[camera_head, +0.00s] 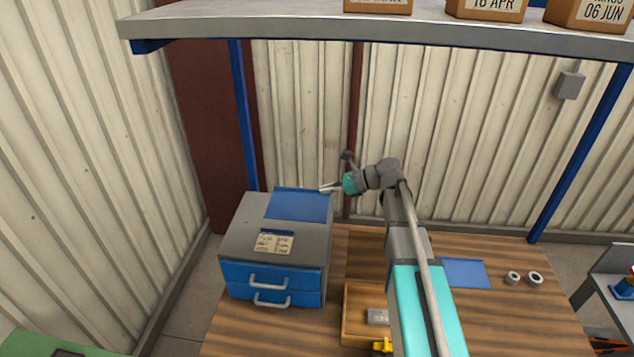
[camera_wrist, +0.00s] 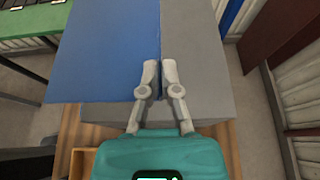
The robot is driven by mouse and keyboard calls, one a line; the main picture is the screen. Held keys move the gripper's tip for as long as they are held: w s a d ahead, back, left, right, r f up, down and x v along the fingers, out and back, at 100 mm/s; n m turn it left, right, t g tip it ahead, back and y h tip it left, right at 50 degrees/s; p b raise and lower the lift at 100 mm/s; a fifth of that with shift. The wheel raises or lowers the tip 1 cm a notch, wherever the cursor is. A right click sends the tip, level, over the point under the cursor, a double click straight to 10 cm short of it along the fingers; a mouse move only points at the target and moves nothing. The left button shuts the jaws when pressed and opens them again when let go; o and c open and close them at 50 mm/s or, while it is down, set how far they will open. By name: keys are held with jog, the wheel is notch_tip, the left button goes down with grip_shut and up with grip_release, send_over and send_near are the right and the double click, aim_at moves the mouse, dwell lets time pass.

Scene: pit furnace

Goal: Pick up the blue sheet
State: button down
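The blue sheet (camera_head: 300,207) is a flat panel with a narrow turned-up edge at its back, seen over the grey-topped cabinet. My gripper (camera_head: 323,188) is at that back edge, near its right end. In the wrist view the sheet (camera_wrist: 105,55) fills the left and upper middle. Its raised edge runs between the two nearly closed fingertips of my gripper (camera_wrist: 160,78), which are shut on it. The sheet overlaps the cabinet's front side in this view and seems held above the cabinet top; the gap is not visible.
The cabinet (camera_head: 235,240) has blue drawers and a paper label (camera_head: 273,243) on top. Another blue sheet (camera_head: 465,273) lies on the wooden table (camera_head: 510,315) near two metal rings (camera_head: 524,279). A wooden box (camera_head: 352,318) stands right of the cabinet. A shelf (camera_head: 250,22) hangs overhead.

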jog(key=shift+s+d+r, duration=0.2)
jog(key=shift+s+r, duration=0.05)
jog(key=shift+s, duration=0.25)
dwell(0.3)
jog(key=shift+f, duration=0.1)
